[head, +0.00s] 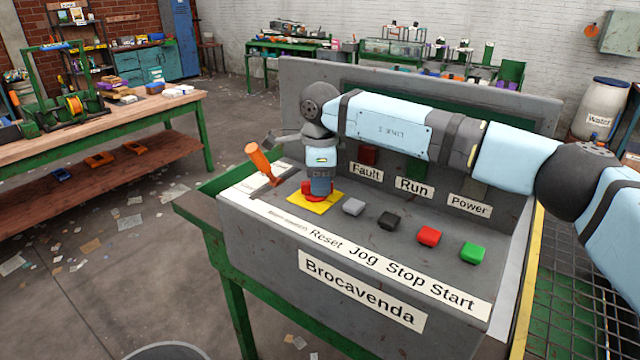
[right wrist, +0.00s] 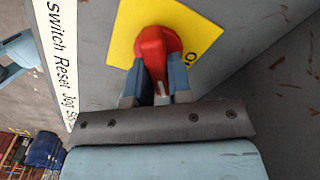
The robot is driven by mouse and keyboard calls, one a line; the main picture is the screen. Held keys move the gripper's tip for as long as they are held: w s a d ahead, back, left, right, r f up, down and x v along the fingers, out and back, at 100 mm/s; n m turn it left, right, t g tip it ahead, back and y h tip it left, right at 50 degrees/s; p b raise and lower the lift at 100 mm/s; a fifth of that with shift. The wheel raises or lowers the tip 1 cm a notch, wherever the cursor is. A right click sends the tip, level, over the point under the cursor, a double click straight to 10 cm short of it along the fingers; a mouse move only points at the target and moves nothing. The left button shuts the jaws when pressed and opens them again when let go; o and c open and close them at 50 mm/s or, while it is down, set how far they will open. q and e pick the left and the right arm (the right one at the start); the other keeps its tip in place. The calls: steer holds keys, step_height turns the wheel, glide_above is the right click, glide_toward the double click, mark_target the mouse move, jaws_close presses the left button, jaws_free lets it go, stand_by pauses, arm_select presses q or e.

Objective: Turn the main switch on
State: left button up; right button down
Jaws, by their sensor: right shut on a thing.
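The main switch is a red rotary knob (head: 307,188) on a yellow plate (head: 326,204) at the left of the grey console's sloped top. My right gripper (head: 318,190) reaches down over it and hides most of the knob in the head view. In the right wrist view the red knob (right wrist: 154,42) stands on the yellow plate (right wrist: 195,38). The two fingers of my right gripper (right wrist: 156,85) are shut on its grip, one on each side. A small white mark shows on the grip's near end. My left gripper is in neither view.
An orange-handled lever (head: 258,160) stands just left of the knob. Grey, black (head: 389,220), red (head: 428,236) and green (head: 473,252) buttons lie to the right. The Fault, Run and Power lamps are on the panel behind, partly covered by my right arm.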

steer(key=m, duration=0.4)
steer(key=shift+s+b, duration=0.15)
steer(key=shift+b, duration=0.15)
steer(key=shift+s+m, duration=0.1)
steer(key=shift+m, duration=1.5)
steer(key=c, duration=1)
jaws_free()
steer(key=shift+c, duration=0.2)
steer(key=shift+r, duration=0.1)
